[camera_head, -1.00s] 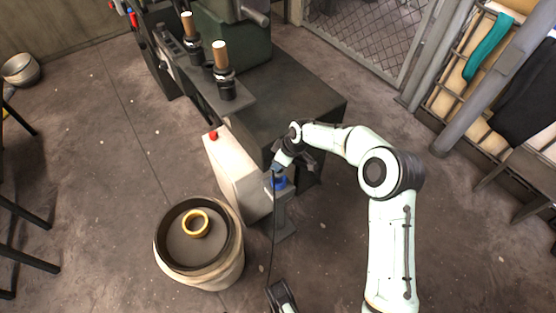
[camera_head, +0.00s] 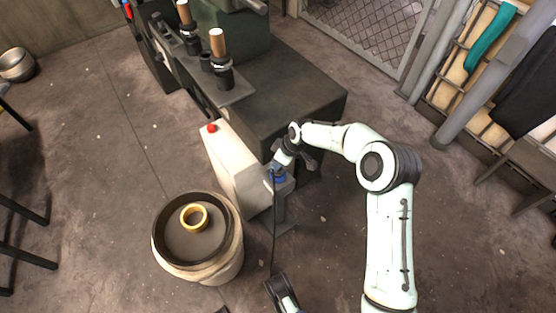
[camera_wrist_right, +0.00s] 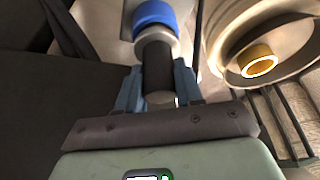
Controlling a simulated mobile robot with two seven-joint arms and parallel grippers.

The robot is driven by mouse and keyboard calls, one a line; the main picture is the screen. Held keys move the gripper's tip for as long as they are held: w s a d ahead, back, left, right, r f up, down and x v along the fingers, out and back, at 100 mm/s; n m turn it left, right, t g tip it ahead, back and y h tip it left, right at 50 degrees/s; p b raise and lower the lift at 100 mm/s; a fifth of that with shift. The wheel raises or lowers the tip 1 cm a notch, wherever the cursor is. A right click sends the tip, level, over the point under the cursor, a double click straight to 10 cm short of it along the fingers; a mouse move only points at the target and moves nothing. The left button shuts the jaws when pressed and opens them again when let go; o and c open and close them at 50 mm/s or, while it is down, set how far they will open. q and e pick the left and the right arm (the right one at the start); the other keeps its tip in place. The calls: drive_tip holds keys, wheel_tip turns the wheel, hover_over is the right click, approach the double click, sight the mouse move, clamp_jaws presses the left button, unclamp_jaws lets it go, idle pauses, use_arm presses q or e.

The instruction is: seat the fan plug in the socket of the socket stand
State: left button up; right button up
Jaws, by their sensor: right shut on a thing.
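The blue part also shows in the head view (camera_head: 279,178). How deep the plug sits is hidden. A dark cable (camera_head: 273,235) hangs from the plug.
A round tub (camera_head: 229,262) with a yellow ring (camera_head: 194,217) is at lower left. A dark and white item (camera_head: 283,292) shows at the bottom edge.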

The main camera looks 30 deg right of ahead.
use_arm(q)
drive_tip(key=shift+f, duration=0.2)
use_arm(e)
drive_tip(key=shift+w+f, duration=0.1)
drive_tip(key=shift+f, duration=0.3)
drive_tip(key=o, duration=1.2)
drive_tip(key=shift+c, duration=0.2)
use_arm(q)
drive_tip(key=w+d+r+t+p, duration=0.1)
drive_tip(key=w+r+t+p, duration=0.1)
drive_tip(key=w+r, duration=0.4)
drive_tip(key=shift+r+p, duration=0.25)
drive_tip(key=shift+p, duration=0.5)
use_arm(e)
drive_tip(key=v, duration=1.3)
drive_tip(key=shift+s+r, duration=0.15)
drive_tip(key=shift+s, duration=0.05)
use_arm(q)
drive_tip(key=shift+d, duration=0.1)
